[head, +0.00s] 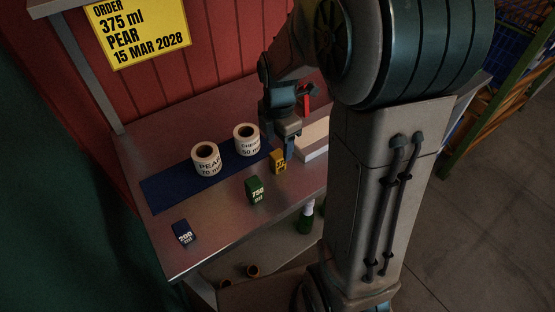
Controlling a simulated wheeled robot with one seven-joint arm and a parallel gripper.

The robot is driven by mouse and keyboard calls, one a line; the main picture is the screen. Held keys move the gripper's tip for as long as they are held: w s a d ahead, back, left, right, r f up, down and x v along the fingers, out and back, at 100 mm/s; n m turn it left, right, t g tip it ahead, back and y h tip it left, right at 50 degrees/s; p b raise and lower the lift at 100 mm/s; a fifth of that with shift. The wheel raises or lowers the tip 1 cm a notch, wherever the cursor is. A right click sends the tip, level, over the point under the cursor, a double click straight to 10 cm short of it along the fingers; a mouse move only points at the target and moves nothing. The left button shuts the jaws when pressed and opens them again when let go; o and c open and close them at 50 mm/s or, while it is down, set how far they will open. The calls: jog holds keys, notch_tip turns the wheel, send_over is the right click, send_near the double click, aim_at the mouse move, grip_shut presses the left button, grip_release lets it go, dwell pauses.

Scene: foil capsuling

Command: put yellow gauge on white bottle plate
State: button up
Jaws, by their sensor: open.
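The yellow gauge (278,161) stands on the metal bench, near the right end of the blue mat. Its dark marking is too small to read. My gripper (287,143) points down just above and behind the yellow gauge, open. I cannot tell whether a finger touches the gauge. A pale flat block (314,146), possibly the white bottle plate, lies on the bench to the right of my gripper. My arm hides part of it and the bench beyond.
A green gauge (256,190) marked 750 and a blue gauge (183,233) marked 200 stand on the bench (215,240). Two label rolls, pear (206,159) and cherry (246,139), stand on the blue mat (160,192). A yellow order sign (138,32) reads 375 ml pear.

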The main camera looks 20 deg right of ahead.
aim_at(277, 154)
jog(key=shift+a+f+p, duration=0.15)
jog(key=shift+f+p, duration=0.4)
jog(key=shift+f, duration=3.05)
jog(key=c, duration=1.1)
jog(key=shift+c, duration=0.2)
jog(key=shift+r, duration=0.15)
